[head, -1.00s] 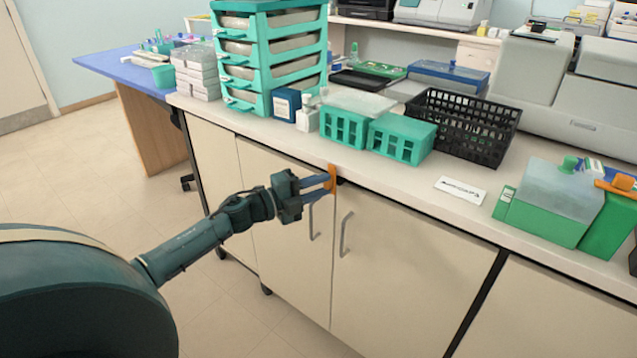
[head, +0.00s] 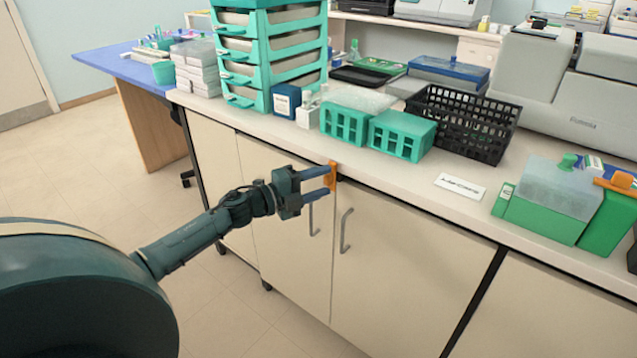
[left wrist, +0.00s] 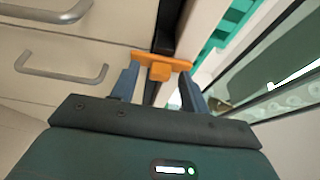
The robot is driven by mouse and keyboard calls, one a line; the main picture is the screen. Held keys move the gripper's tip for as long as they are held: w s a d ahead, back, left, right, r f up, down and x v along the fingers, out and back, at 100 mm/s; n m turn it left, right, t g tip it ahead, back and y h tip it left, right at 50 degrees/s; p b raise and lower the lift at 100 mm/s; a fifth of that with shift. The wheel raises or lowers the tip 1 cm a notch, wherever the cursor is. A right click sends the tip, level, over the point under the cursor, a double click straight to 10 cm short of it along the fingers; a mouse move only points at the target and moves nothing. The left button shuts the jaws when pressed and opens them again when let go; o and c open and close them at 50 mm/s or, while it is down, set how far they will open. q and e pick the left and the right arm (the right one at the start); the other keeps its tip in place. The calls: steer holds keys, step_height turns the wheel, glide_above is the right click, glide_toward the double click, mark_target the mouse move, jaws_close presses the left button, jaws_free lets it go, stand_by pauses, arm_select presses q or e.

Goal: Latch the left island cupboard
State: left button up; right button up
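The island cupboard has two cream doors, a left door (head: 285,230) and a right door (head: 400,270), each with a grey handle; both look closed. An orange latch (head: 332,176) stands upright at the top of the doors, just under the counter edge. In the left wrist view the orange latch (left wrist: 150,65) lies across the dark gap below the counter, with its knob facing me. My left gripper (head: 325,190) is open at the latch, its blue fingers spread. In the left wrist view the gripper (left wrist: 160,85) has the knob between its fingertips, with clearance. My right gripper is not in view.
The counter (head: 385,175) above holds green racks (head: 402,136), a black basket (head: 465,125), a teal drawer tower (head: 270,55) and a green box (head: 550,200). A label card (head: 460,187) lies near the front edge. The floor (head: 60,200) at left is clear.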

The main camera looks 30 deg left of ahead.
arm_select(q)
steer(key=v, duration=1.3)
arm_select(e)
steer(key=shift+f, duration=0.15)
arm_select(q)
steer(key=shift+s, duration=0.1)
